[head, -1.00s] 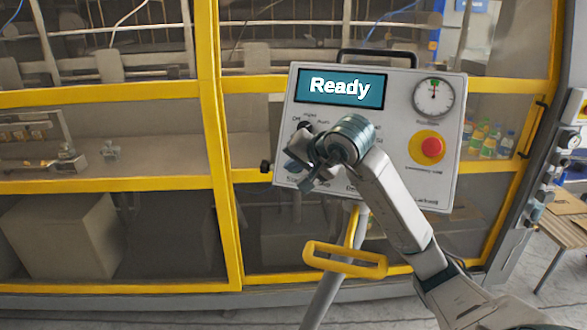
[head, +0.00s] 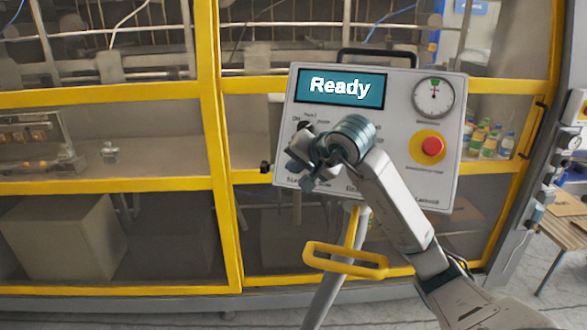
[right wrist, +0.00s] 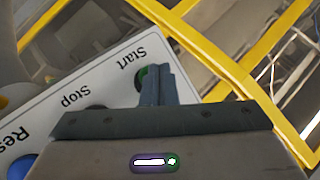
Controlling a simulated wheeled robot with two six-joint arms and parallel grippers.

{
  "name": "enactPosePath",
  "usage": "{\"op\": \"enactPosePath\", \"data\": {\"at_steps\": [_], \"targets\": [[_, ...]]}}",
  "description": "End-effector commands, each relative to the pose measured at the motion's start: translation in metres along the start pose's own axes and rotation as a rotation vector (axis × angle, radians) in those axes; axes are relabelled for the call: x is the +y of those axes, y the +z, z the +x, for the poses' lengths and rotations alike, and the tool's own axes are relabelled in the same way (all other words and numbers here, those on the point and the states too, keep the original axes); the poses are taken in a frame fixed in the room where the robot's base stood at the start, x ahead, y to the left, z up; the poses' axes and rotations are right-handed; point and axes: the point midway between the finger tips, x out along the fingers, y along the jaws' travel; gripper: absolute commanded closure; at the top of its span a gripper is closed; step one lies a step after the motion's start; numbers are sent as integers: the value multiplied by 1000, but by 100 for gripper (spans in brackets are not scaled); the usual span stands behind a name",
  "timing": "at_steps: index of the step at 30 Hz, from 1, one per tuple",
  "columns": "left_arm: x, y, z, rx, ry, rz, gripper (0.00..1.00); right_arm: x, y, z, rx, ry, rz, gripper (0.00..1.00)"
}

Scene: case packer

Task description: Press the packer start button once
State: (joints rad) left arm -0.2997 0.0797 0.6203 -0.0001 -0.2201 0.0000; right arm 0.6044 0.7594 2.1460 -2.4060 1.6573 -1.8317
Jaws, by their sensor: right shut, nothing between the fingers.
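The control panel (head: 395,165) is a tilted light box with a teal display (head: 340,88) reading "Ready". My right gripper (head: 297,177) is at its lower left and hides part of the controls. In the right wrist view, the shut, empty fingers (right wrist: 154,72) reach the green start button (right wrist: 141,80), beside the word "Start". The fingers cover part of the button. I cannot tell whether they touch it or how far it is pressed. A dark stop button (right wrist: 97,106) and a blue reset button (right wrist: 20,166) lie to the left, partly hidden. My left gripper is out of view.
A red emergency stop (head: 432,147) on a yellow base and a round gauge (head: 433,97) are on the panel's right. A yellow handle-like loop (head: 345,262) is below it. Yellow-framed machine doors (head: 215,140) stand behind. Several bottles (head: 490,138) show at right.

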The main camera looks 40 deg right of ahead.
Motion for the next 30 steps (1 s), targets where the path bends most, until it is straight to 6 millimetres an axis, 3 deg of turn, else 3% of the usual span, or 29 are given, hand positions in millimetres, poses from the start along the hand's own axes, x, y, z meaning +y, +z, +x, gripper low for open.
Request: {"op": "enactPosePath", "data": {"at_steps": [15, 30], "targets": [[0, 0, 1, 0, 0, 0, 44, 1, -1, 2, 1, 1, 0, 100], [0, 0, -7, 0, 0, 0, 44, -7, 7, -9, 1, 1, 1, 100]]}}
